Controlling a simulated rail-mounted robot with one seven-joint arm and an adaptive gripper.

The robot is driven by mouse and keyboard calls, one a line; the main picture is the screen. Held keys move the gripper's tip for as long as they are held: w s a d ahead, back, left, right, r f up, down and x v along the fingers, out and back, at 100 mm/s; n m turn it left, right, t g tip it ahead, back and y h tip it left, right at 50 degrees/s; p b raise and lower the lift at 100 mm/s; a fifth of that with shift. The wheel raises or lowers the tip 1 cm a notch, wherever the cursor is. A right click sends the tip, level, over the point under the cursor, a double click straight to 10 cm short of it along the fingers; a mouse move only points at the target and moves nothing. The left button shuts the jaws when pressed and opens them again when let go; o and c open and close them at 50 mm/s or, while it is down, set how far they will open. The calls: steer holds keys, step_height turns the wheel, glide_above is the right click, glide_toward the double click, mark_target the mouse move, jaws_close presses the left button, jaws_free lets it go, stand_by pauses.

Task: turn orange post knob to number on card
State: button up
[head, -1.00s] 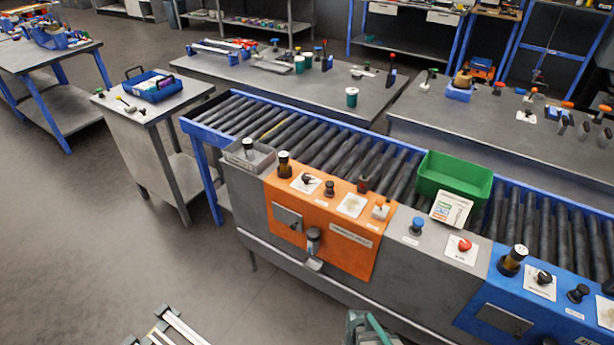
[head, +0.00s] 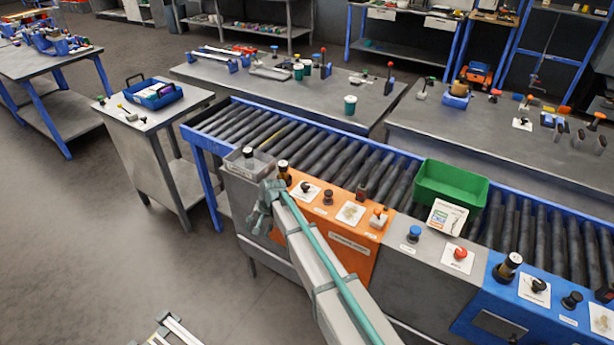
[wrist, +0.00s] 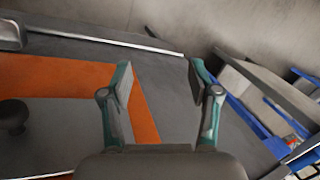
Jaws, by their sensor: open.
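The orange post (head: 352,261) is a section of the console in front of the roller conveyor. A black knob on a white plate (head: 306,189) sits on its sloped top. A white card (head: 447,217) with small print leans on the green bin; its number is too small to read. My gripper (head: 262,208) is at the orange post's left front edge, below and left of the knob, holding nothing. In the wrist view my gripper (wrist: 158,72) has its fingers apart over grey surface, beside an orange strip. My arm hides much of the post's front.
A black button (head: 328,197), a small lever (head: 379,217) and a dark amber-banded post (head: 283,170) stand close to the knob. The green bin (head: 452,187) stands behind the console.

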steer(key=w+a+r+t+p, duration=0.1)
steer(key=w+r, duration=0.2)
steer(key=r, duration=0.5)
steer(key=w+a+r+p, duration=0.1)
steer(key=w+a+r, duration=0.15)
steer(key=r, duration=0.55)
step_height(320, 180, up, 11)
steer(key=m+g+h+p, duration=0.2)
steer(key=m+h+p, duration=0.2)
steer(key=m, duration=0.2)
glide_above(305, 185)
step_height(305, 185, down, 10)
steer(key=p, duration=0.3)
steer(key=shift+w, duration=0.1)
steer(key=c, duration=1.1)
steer(key=shift+c, duration=0.2)
